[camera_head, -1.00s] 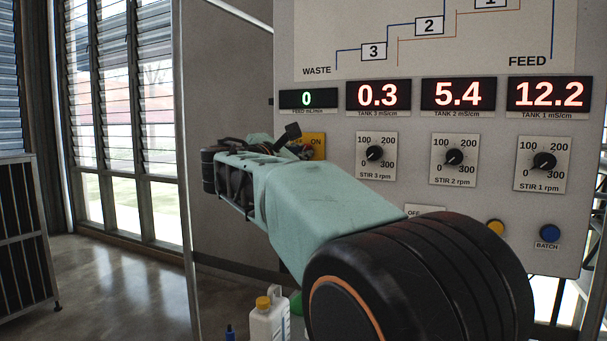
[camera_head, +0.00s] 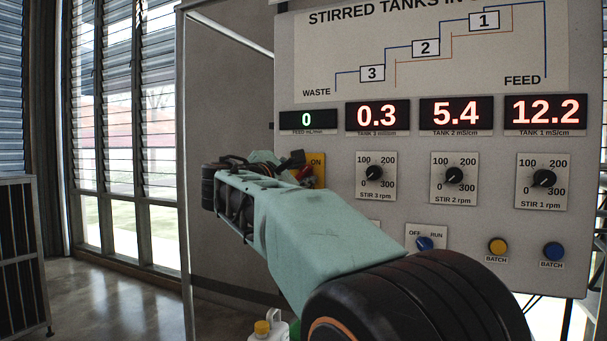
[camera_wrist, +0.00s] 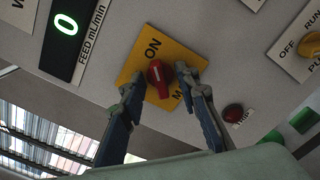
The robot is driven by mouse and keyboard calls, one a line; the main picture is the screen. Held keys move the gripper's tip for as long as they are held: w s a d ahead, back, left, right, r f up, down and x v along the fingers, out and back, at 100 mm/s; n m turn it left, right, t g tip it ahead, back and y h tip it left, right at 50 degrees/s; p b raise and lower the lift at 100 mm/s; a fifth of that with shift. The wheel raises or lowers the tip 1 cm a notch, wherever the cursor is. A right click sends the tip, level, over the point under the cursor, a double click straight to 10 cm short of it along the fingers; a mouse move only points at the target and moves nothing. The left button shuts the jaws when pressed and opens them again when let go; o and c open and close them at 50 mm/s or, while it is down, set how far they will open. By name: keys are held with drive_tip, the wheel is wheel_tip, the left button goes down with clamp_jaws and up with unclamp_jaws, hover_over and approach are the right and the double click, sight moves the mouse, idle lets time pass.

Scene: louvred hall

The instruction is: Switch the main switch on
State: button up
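The main switch is a red knob (camera_wrist: 160,79) with a pale mark, on a yellow plate (camera_wrist: 146,62) lettered ON; the lower lettering is partly hidden. In the head view the yellow plate (camera_head: 319,166) shows at the panel's left edge, largely behind my gripper. My gripper (camera_wrist: 160,76) has its two fingers on either side of the red knob, close to the plate. A narrow gap seems to show between fingers and knob; whether either finger touches it is unclear. In the head view my gripper (camera_head: 293,165) is partly hidden by its own parts.
A small red TRIP button (camera_wrist: 233,112) and a yellow knob (camera_wrist: 310,44) are near the plate. The panel (camera_head: 410,210) carries lit displays (camera_head: 377,115), stir dials (camera_head: 454,175), a blue OFF/RUN knob (camera_head: 424,243) and batch buttons (camera_head: 498,246). A jug (camera_head: 268,326) stands below.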

drive_tip(key=b+v, duration=0.2)
drive_tip(key=v, duration=0.5)
idle(0.3)
